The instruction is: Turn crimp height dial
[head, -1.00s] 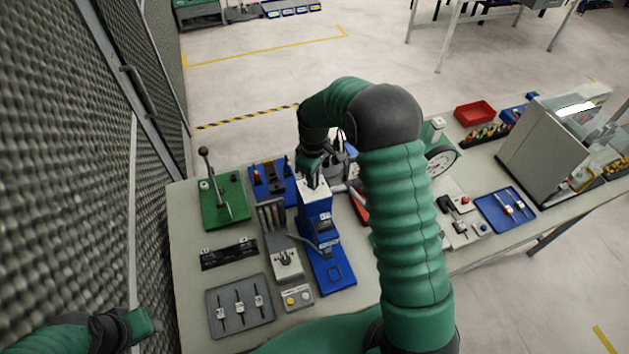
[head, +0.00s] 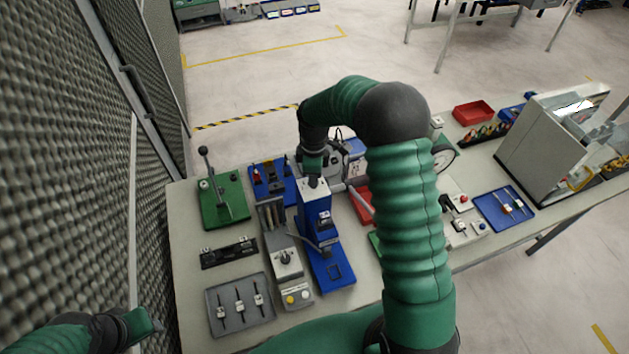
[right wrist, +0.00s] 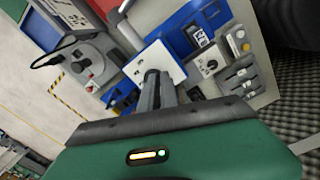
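The blue crimp press (head: 314,222) stands upright on the bench, with a pale square top plate (right wrist: 176,62) that also shows in the right wrist view. My right gripper (right wrist: 157,78) points down onto this plate, its two dark fingers close together at the plate's middle. The crimp height dial appears to be between the fingertips and is almost fully hidden by them. In the head view my right gripper (head: 313,180) sits at the top of the press. My left gripper (head: 150,322) is at the lower left, away from the bench items; its fingers are unclear.
Left of the press are a grey unit with a knob (head: 285,257), a green lever fixture (head: 223,205) and a grey tray (head: 240,305). A grey machine with a dial face (head: 444,155) stands right, partly behind my arm. A mesh wall (head: 60,170) is close on the left.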

